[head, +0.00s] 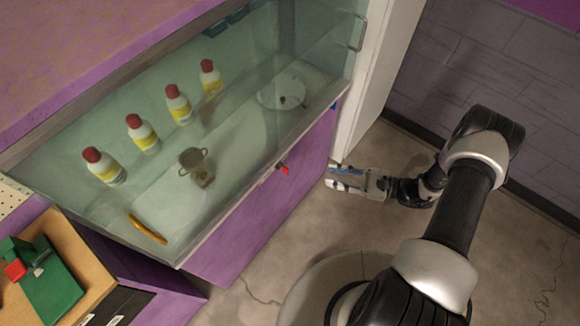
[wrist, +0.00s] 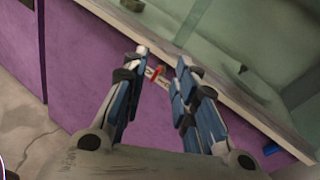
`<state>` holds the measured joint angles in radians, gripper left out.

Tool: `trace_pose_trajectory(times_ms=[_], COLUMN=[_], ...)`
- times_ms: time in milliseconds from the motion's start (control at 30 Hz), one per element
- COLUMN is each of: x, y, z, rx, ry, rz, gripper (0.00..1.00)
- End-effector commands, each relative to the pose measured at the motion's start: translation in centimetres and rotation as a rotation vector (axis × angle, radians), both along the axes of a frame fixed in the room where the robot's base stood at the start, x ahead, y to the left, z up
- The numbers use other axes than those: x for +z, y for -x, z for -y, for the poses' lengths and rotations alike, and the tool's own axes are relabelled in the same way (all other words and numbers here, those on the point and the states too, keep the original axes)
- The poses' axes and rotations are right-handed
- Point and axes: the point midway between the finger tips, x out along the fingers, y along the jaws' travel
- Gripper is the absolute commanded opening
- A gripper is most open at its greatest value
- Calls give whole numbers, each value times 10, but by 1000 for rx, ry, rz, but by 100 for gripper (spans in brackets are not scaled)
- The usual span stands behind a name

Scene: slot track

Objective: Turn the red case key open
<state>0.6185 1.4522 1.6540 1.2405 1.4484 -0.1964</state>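The red case key (head: 283,169) sticks out of the purple front just below the glass case's lower edge. In the wrist view the red key (wrist: 157,71) shows in the gap between my fingers, beside a small white plate with dark marks. My gripper (head: 332,176) is to the right of the key in the head view, apart from it. In the wrist view my gripper (wrist: 163,60) is open, its two blue-and-grey fingers spread with nothing held. Whether the key is turned is too small to tell.
The glass case (head: 225,125) holds several red-capped bottles, a brown two-handled cup (head: 197,167) and a yellow curved object (head: 147,229). A green box with a red part (head: 50,285) sits at lower left. A white post (head: 378,80) stands close behind my gripper. Floor is clear below.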

Motion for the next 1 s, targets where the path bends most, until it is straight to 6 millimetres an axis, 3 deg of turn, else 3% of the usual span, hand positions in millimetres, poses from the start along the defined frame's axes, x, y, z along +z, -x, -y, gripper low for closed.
trace_pose_trajectory(times_ms=[100, 333, 567, 1000], x=[-42, -91, -102, -102], y=[14, 35, 35, -16], z=[1, -2, -11, -81], rx=[-155, -346, -384, -375], ry=[-105, -206, -226, -224], rz=[-68, -132, -144, -143], gripper=[27, 27, 27, 27])
